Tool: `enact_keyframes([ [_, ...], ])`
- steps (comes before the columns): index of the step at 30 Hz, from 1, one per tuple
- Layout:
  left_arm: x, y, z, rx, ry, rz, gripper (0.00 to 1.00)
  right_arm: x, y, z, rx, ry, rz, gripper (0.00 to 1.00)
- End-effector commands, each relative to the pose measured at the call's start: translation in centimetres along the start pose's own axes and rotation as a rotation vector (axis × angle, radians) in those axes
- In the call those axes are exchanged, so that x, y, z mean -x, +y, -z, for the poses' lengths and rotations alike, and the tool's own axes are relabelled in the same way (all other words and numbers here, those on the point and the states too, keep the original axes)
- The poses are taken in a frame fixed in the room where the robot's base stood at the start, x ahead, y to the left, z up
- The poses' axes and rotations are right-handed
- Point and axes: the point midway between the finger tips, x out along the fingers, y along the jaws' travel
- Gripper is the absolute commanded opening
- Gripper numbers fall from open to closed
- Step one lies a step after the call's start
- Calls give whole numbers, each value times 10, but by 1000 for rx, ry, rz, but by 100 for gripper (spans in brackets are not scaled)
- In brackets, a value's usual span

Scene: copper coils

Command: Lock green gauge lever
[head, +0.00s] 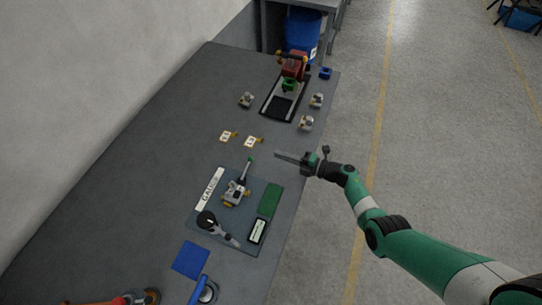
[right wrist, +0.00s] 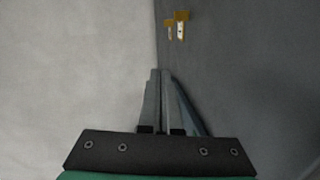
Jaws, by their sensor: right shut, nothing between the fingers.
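The gauge fixture (head: 234,192) stands on a dark plate (head: 220,240) beside a white "GAUGE" label (head: 210,188). Its thin lever has a green tip (head: 250,159) and slants up and away toward the back. My right gripper (head: 279,155) is shut and empty. In the head view its fingertips are a little to the right of the green tip, apart from it in the picture. In the right wrist view the shut fingers (right wrist: 160,75) show, but the lever cannot be made out. My left gripper is not in view.
The plate also carries a round black dial (head: 206,219), a green block (head: 270,199) and a small display (head: 258,231). A black tray (head: 272,108) stands farther back. A blue square (head: 191,260) lies in front.

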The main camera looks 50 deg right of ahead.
Motion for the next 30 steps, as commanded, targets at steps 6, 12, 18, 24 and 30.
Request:
enact_keyframes([
  [6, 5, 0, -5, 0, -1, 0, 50, 31, 5, -36, 0, -3, -1, 0],
  [12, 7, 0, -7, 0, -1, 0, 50, 43, 8, -48, 0, 0, 0, 0],
  [18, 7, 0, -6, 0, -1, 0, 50, 44, 9, -49, -1, 1, 0, 0],
  [24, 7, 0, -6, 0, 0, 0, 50, 44, 9, -49, -1, 1, 0, 0],
  [30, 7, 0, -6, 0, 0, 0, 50, 44, 9, -49, -1, 1, 0, 0],
])
